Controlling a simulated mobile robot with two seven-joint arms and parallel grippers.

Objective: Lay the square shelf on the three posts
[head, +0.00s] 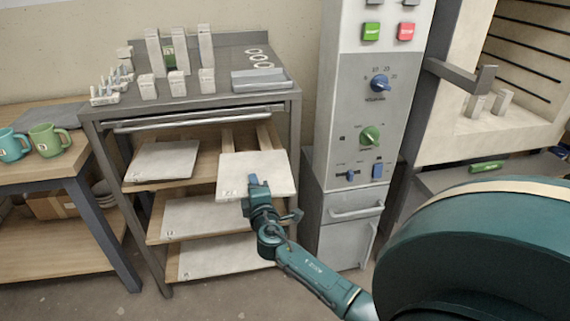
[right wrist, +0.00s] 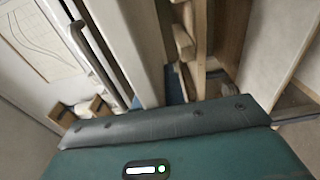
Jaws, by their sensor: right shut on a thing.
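My right gripper (head: 258,188) is shut on the front edge of a pale square shelf (head: 262,166). The shelf is roughly level, at the upper right of the wooden rack under the steel bench; I cannot tell whether it still touches the rails. Two pale posts, one (head: 475,105) left of the other (head: 501,102), stand upright in the open kiln chamber (head: 530,130) at the right; no third post shows there. Several tall and short posts (head: 206,46) stand on the steel bench. In the right wrist view the shelf is hard to make out. My left gripper is out of view.
Other pale slabs lie in the rack, one (head: 165,160) at the upper left and others below. A control cabinet (head: 330,200) stands between the rack and the kiln. A grey bar (head: 460,75) juts out by the kiln opening. Mugs (head: 48,140) stand on the left table.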

